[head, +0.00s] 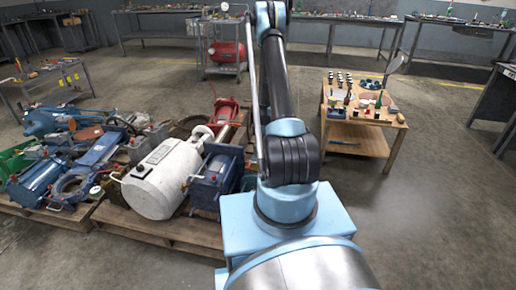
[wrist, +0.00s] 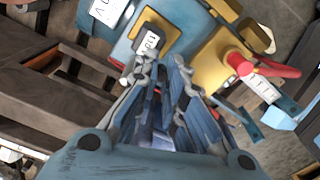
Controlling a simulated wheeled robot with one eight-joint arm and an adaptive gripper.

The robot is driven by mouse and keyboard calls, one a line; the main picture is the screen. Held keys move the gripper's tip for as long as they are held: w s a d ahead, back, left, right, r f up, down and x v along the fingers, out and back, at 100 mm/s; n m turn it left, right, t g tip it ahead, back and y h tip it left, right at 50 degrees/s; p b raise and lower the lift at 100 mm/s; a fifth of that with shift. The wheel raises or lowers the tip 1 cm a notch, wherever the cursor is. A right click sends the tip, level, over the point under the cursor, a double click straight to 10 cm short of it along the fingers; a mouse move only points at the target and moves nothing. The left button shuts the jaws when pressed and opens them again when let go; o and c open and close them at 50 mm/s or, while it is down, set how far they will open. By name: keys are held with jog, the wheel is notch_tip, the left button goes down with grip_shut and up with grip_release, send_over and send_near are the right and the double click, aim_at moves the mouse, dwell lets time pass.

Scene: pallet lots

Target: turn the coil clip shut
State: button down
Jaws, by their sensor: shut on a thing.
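In the wrist view my gripper (wrist: 163,72) reaches onto a blue unit (wrist: 122,48), its two jointed fingers close together. The fingertips are at a small dark block with a yellow edge and a white label (wrist: 150,42). I take the coil clip to be the small part between the fingertips; the fingers mostly hide it, so its angle cannot be told. In the head view my arm hides my gripper, and I cannot make out the clip.
A red-handled yellow part (wrist: 240,64) lies just right of the fingers. Wooden pallet boards (wrist: 60,98) are at left. In the head view a white cylinder (head: 163,178) and blue machines crowd the pallet.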

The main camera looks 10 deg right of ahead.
jog(key=n, duration=0.2)
jog(key=w+d+n, duration=0.1)
jog(key=n, duration=0.1)
jog(key=shift+w+d, duration=0.1)
jog(key=shift+w, duration=0.05)
jog(key=shift+w+d+n, duration=0.15)
jog(key=shift+w+n, duration=0.05)
jog(key=shift+n, duration=0.6)
jog(key=shift+w+d+n, duration=0.1)
jog(key=shift+w+n, duration=0.1)
jog(key=shift+n, duration=0.6)
jog(key=shift+w, duration=0.1)
jog(key=c, duration=1.9)
grip_release()
jog(key=shift+d, duration=0.1)
notch_tip(320, 180, up, 12)
